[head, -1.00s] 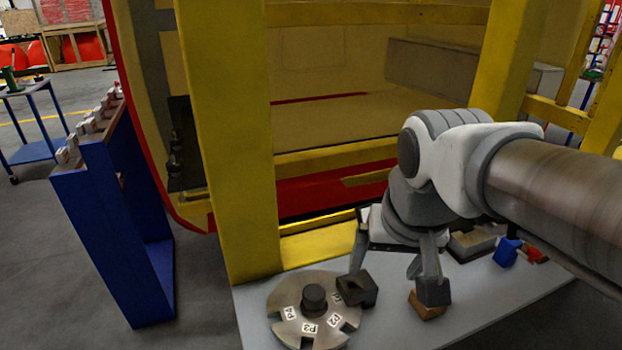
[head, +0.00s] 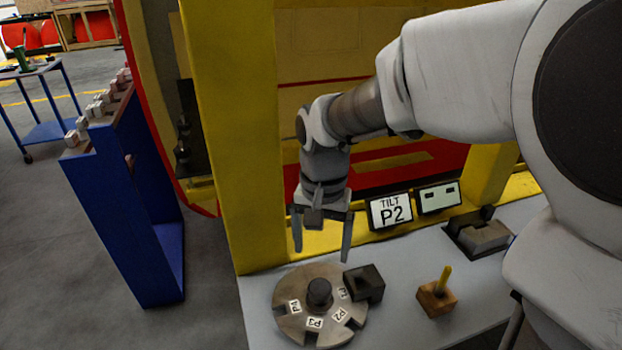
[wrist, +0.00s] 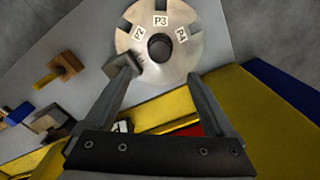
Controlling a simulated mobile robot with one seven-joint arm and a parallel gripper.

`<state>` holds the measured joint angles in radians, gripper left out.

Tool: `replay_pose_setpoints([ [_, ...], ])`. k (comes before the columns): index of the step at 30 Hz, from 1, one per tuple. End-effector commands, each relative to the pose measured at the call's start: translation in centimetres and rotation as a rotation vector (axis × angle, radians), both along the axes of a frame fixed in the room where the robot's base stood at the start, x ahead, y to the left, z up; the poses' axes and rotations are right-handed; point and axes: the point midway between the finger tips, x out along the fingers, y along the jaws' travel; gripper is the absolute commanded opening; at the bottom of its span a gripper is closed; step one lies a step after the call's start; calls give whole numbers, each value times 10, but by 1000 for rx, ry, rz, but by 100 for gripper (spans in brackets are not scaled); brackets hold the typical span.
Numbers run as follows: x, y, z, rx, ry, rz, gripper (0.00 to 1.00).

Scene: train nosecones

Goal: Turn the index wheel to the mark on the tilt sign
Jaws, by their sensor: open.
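The index wheel (head: 290,325) is a round grey metal disc with notches and a dark central knob (head: 319,292). White labels around the knob show P4, P3, P2 and one partly hidden that seems to be P1. A dark block (head: 364,284) sits at the wheel's right edge, nearest the partly hidden label. The tilt sign (head: 390,211) reads "TILT P2" and stands behind the wheel. My gripper (head: 322,242) is open and empty, pointing down above and slightly behind the wheel. In the wrist view the wheel (wrist: 185,52) lies beyond the open fingers, with P3 in the middle.
A wooden block with a yellow peg (head: 437,298) stands right of the wheel. A second sign (head: 439,197) and a grey fixture (head: 480,235) are at the back right. A yellow post (head: 228,130) rises behind the table's left edge. A blue rack (head: 125,210) stands left.

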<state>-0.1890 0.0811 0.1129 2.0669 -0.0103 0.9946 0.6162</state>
Motion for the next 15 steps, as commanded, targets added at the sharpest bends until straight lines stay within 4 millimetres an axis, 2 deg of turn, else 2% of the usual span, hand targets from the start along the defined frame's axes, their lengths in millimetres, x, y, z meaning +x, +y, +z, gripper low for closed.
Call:
replay_pose_setpoints([
  [1,-1,0,-14,-1,6,0,89],
  [6,-1,0,-52,-2,5,0,89],
  [15,-1,0,-109,-1,3,1,89],
])
